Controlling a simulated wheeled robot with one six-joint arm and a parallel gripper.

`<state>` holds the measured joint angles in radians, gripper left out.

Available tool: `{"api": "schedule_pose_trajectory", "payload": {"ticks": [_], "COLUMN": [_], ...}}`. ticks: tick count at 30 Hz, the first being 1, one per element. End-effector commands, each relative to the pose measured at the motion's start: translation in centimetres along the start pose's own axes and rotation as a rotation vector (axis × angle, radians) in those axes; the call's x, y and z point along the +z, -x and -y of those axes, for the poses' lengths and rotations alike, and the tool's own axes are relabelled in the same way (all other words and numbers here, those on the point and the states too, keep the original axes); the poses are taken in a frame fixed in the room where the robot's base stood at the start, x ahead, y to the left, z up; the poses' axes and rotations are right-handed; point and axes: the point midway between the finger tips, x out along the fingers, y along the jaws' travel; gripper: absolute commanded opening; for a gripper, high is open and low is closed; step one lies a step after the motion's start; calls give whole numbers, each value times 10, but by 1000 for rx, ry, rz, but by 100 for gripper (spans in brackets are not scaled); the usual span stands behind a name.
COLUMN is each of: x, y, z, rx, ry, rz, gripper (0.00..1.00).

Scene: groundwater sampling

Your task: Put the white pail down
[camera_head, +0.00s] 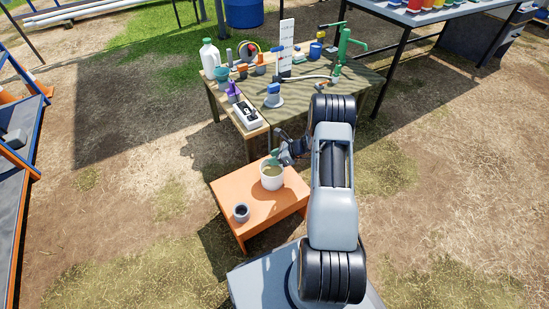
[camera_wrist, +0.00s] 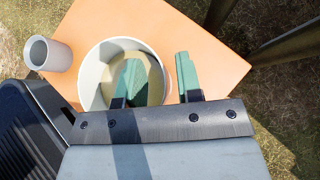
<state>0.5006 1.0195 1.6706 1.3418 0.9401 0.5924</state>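The white pail (camera_head: 271,184) stands upright on the low orange table (camera_head: 228,187) and holds murky yellowish liquid. In the wrist view the pail (camera_wrist: 90,72) is below my gripper (camera_wrist: 160,75). My gripper's two green fingers are apart and straddle the pail's right wall. One finger is over the inside of the pail and the other is outside it. A gap shows between the fingers and the thin rim. In the head view my gripper (camera_head: 275,157) is at the pail's far rim, and its fingers are small and partly hidden there.
A grey cup (camera_head: 241,213) stands near the orange table's front left corner; it also shows in the wrist view (camera_wrist: 48,54). Behind is a wooden table (camera_head: 300,101) crowded with a white jug (camera_head: 210,58), a green hand pump (camera_head: 345,46) and a meter (camera_head: 247,115). The orange table's right part is bare.

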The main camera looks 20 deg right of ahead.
Motion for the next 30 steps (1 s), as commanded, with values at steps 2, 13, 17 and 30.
{"api": "schedule_pose_trajectory", "payload": {"ticks": [2,13,17,30], "x": [0,4,5,4], "y": [0,14,38,110], "z": [0,0,0,0], "rx": [0,-2,-3,-2], "ry": [0,-2,-2,-1], "rz": [0,1,0,0], "gripper": [37,37,37,37]}}
